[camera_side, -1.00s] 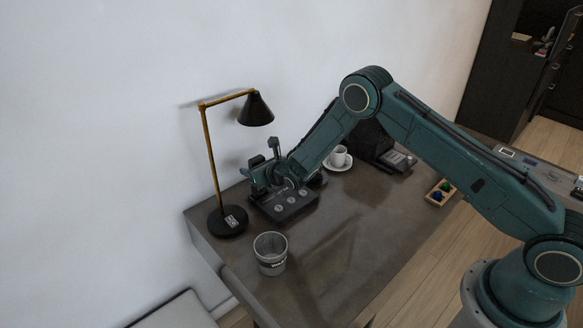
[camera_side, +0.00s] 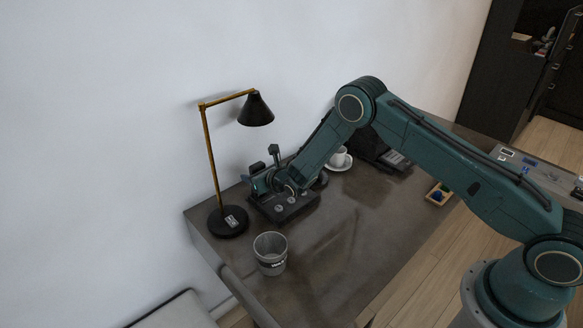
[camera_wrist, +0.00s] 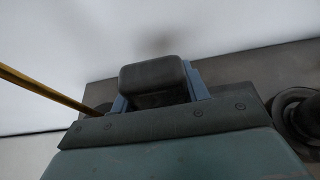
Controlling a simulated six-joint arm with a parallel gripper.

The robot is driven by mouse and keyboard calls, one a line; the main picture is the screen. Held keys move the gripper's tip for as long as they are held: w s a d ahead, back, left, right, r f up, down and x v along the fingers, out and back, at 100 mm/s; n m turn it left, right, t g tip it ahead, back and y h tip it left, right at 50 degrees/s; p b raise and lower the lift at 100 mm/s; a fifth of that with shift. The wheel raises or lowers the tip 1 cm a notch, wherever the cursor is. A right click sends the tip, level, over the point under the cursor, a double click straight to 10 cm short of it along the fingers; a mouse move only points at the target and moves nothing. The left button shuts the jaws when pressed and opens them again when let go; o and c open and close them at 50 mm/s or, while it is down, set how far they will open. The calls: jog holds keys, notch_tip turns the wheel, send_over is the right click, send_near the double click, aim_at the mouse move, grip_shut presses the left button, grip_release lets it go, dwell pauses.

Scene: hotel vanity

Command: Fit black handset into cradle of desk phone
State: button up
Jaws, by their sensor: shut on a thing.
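My gripper (camera_side: 261,183) is low at the left end of a flat dark unit with several round pale discs on top, which I take for the desk phone (camera_side: 296,209). In the wrist view a rounded black block, the end of the handset (camera_wrist: 152,76), sits between my two bluish fingers, which are shut on it. In the side view a dark piece, probably the handset (camera_side: 257,168), shows above the fingers. My gripper and wrist hide the cradle, so I cannot tell whether the handset touches it.
A brass lamp (camera_side: 209,150) with a black base stands close on the left. A grey bin (camera_side: 270,254) is in front. A white cup (camera_side: 339,158) on a saucer and a dark device (camera_side: 394,161) are to the right. The desk's middle is clear.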

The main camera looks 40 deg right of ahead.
jog(key=o, duration=1.3)
jog(key=shift+s, duration=0.15)
jog(key=shift+v, duration=6.75)
jog(key=shift+r, duration=0.15)
